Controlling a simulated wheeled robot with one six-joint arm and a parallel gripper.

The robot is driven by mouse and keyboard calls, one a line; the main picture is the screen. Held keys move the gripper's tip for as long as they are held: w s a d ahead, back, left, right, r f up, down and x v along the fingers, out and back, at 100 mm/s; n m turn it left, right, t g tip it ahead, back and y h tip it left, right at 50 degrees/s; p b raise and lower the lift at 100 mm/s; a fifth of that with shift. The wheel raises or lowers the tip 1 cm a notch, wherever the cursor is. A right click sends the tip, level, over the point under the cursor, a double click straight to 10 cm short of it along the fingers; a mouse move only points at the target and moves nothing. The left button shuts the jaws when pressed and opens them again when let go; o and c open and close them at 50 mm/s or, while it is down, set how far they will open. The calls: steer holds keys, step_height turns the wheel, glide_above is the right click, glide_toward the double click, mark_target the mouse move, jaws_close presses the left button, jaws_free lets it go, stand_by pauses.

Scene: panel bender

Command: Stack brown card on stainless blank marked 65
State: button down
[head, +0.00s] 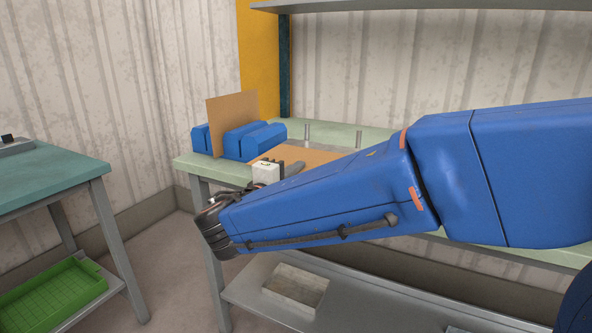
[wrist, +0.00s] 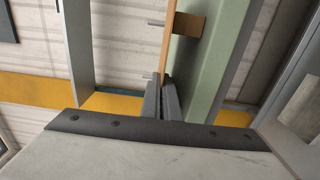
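A flat brown card (head: 302,155) lies level at the tip of my gripper (head: 288,167), over the green-topped bench, partly hidden by my arm in the head view. In the wrist view my gripper (wrist: 162,95) is shut on the near edge of this card (wrist: 168,40), seen edge-on. The card looks a little above the bench top. A second brown card (head: 229,117) stands upright in a blue slotted rack (head: 246,141). I cannot make out the stainless blank or a 65 mark in either view.
Two thin metal pins (head: 306,133) stand behind the level card. A small brown block (wrist: 189,26) shows between the card and the bench top (wrist: 215,60). A teal table (head: 50,178) stands at left, with a green crate (head: 50,295) on its lower shelf.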

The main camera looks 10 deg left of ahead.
steer(key=shift+f, duration=0.1)
steer(key=c, duration=2)
jaws_free()
steer(key=v, duration=1.7)
steer(key=shift+s+a, duration=0.1)
steer(key=shift+s, duration=0.1)
